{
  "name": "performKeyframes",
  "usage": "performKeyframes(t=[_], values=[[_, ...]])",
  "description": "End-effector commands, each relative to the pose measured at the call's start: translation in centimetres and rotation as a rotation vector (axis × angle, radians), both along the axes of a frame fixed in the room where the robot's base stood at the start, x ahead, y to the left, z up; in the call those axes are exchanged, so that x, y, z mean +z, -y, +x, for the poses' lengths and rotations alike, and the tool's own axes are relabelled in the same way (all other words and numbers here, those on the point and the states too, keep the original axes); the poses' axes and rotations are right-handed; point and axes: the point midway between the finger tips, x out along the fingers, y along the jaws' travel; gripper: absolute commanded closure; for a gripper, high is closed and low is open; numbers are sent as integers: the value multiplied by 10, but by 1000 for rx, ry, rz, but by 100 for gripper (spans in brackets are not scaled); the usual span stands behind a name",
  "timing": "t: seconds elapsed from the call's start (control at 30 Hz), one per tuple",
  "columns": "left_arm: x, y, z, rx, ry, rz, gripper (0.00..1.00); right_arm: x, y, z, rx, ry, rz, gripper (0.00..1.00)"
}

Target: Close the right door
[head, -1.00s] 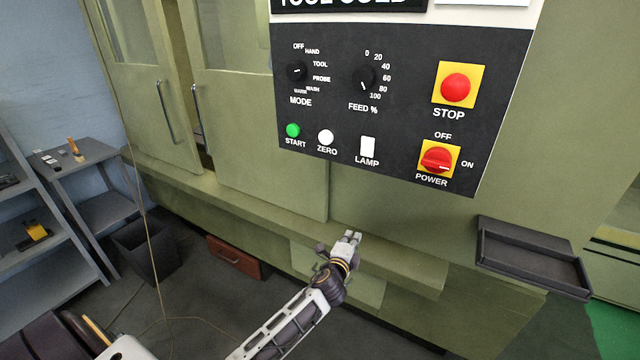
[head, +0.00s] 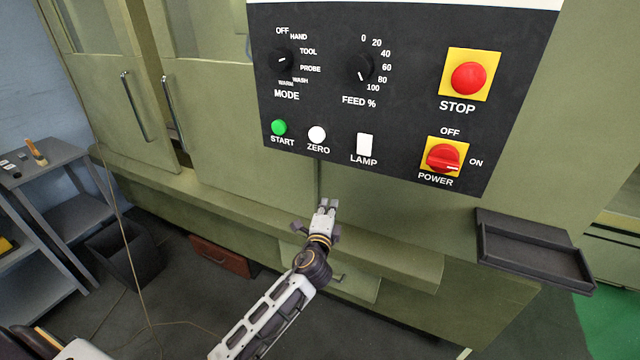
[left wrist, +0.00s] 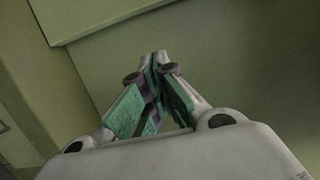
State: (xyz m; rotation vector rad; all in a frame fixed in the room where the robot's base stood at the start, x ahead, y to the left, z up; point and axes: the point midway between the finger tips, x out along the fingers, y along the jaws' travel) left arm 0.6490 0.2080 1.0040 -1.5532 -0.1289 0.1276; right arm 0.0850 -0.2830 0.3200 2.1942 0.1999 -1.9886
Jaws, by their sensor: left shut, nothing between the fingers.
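The right door (head: 235,140) is a green sliding panel with an upright bar handle (head: 173,110) near its left edge. Its right edge stands just left of the control panel's middle. The left door (head: 105,110) has its own bar handle (head: 135,106). A narrow dark gap shows between the two doors. My left gripper (head: 327,204) is shut and empty, close to the lower right edge of the right door; I cannot tell if it touches. In the left wrist view its fingers (left wrist: 158,62) meet in front of green panels. My right gripper is out of view.
The control panel (head: 400,110) with knobs and buttons overhangs above my left gripper. A dark tray (head: 535,250) juts out at right. A green ledge (head: 400,255) runs below the doors. A grey shelf (head: 60,165), a dark bin (head: 125,255) and a brown drawer box (head: 222,258) stand left.

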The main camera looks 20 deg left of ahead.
Motion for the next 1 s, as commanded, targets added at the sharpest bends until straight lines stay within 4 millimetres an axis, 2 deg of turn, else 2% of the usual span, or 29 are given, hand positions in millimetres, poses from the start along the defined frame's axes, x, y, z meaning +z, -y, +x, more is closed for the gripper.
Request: performKeyframes(t=[0.6, 1.0], values=[[-1, -1, 3, 3, -1, -14, 100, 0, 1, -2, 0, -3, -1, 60], [0, -6, 30, 3, 1, -14, 100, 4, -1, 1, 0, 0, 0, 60]])
